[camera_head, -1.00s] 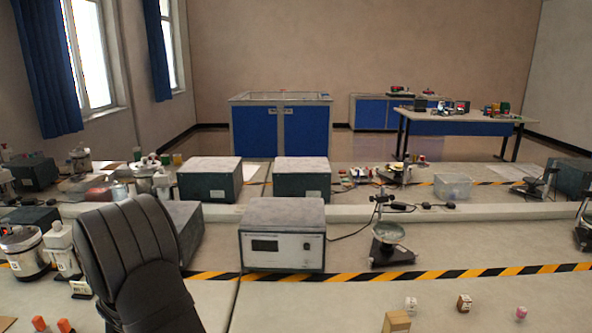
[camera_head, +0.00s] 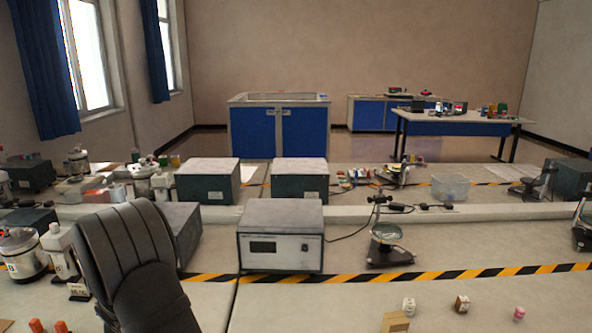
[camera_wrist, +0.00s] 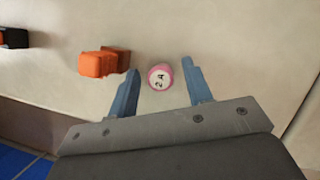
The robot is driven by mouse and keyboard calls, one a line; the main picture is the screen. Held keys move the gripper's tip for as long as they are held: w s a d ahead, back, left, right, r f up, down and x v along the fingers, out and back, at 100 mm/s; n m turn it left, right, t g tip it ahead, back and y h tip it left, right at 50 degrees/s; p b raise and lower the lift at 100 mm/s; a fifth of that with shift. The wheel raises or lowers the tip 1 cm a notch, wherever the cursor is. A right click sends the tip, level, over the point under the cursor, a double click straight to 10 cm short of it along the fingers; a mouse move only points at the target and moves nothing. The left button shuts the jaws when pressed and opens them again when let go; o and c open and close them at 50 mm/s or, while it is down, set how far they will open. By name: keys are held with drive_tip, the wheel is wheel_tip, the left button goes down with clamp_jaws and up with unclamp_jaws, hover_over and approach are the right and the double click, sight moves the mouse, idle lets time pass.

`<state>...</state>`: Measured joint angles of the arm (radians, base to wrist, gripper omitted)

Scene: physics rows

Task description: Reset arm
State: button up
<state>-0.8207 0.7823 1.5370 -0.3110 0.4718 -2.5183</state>
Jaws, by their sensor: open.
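My gripper (camera_wrist: 160,88) shows in the wrist view with its two blue-grey fingers apart. A small pink-rimmed piece with a white face marked "2 A" (camera_wrist: 159,77) lies on the pale table between the fingertips. It appears apart from both fingers. An orange block (camera_wrist: 98,63) lies just left of the left finger. In the head view my black arm link stands at the lower left, and the gripper itself is out of that picture.
A grey instrument box (camera_head: 281,235) and a stand with a dish (camera_head: 386,235) stand behind a yellow-black striped line.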

drive_tip(key=shift+s+f, duration=0.1)
drive_tip(key=shift+f, duration=0.25)
drive_tip(key=v, duration=1.1)
drive_tip(key=x, duration=1.1)
drive_tip(key=shift+f, duration=0.3)
wheel_tip(320, 180, up, 5)
drive_tip(key=shift+f, duration=0.15)
drive_tip(key=w+d+r, duration=0.3)
drive_tip(key=d+r, duration=0.4)
drive_tip(key=d, duration=0.5)
drive_tip(key=w+d+m+h, duration=0.1)
drive_tip(key=w+d+m, duration=0.3)
drive_tip(key=d, duration=0.7)
drive_tip(key=w+d+m+h, duration=0.1)
drive_tip(key=w+d+m, duration=0.1)
drive_tip(key=w+d, duration=0.7)
drive_tip(key=s+d+m+h, duration=0.2)
drive_tip(key=d+m, duration=0.4)
drive_tip(key=d, duration=2.2)
drive_tip(key=shift+d+f+g+h, duration=0.2)
drive_tip(key=shift+f+g+h, duration=0.1)
drive_tip(key=shift+f, duration=0.05)
